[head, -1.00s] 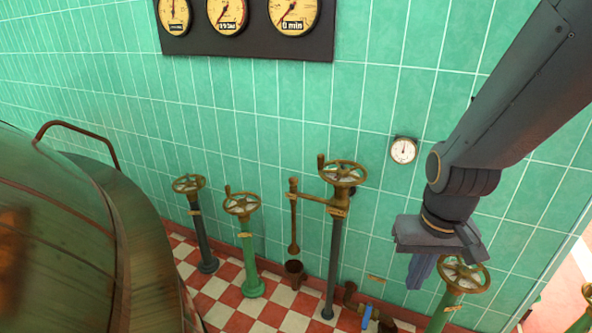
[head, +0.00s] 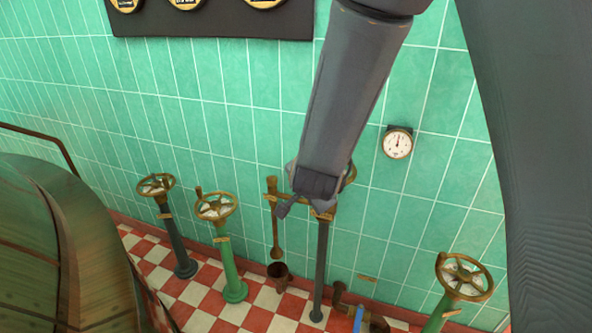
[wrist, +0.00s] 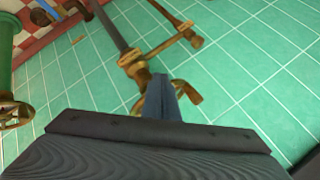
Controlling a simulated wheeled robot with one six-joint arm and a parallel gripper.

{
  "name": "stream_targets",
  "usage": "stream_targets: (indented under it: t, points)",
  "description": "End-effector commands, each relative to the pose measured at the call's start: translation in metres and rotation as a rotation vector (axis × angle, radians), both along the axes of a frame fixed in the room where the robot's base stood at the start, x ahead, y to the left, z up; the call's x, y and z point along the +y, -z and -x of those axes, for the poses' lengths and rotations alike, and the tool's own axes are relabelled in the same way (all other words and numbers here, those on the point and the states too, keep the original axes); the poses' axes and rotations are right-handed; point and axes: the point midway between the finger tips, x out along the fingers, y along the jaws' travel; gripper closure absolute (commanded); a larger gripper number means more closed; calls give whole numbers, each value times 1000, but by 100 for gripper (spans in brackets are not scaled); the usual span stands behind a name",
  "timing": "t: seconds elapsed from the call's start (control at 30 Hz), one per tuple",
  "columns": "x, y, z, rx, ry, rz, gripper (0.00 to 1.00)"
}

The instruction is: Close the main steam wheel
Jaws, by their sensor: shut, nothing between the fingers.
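Several brass handwheels stand on posts along the wall; their small plates are too small to read, so I cannot tell which is the main steam wheel. The tall grey post's wheel (head: 351,173) is mostly hidden behind my gripper (head: 284,208). In the wrist view, my closed, empty fingers (wrist: 161,98) overlap this wheel's brass part (wrist: 190,92); I cannot tell whether they touch it. To the left are a wheel on a dark post (head: 156,185) and one on a green post (head: 215,207). Another wheel (head: 464,277) stands on a green post at right.
A large copper kettle (head: 60,240) fills the lower left. A blue-handled valve (head: 359,318) is low down. A dial gauge (head: 397,142) hangs on the tiled wall.

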Motion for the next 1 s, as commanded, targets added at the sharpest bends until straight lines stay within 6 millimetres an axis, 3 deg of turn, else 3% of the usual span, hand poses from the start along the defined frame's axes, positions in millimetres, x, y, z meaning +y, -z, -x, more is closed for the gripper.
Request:
stream_targets:
  t: [0.03, 0.17, 0.4, 0.67, 0.87, 1.0]
  points:
    - [20, 9, -10, -68, 79, -50, 100]
    - [48, 11, -26, -284, 308, -189, 100]
    - [76, 6, -2, -653, 566, -379, 100]
    - [82, -4, 21, -826, 634, -452, 100]
    - [71, -5, 0, -834, 641, -453, 100]
    - [61, -6, -25, -832, 641, -453, 100]
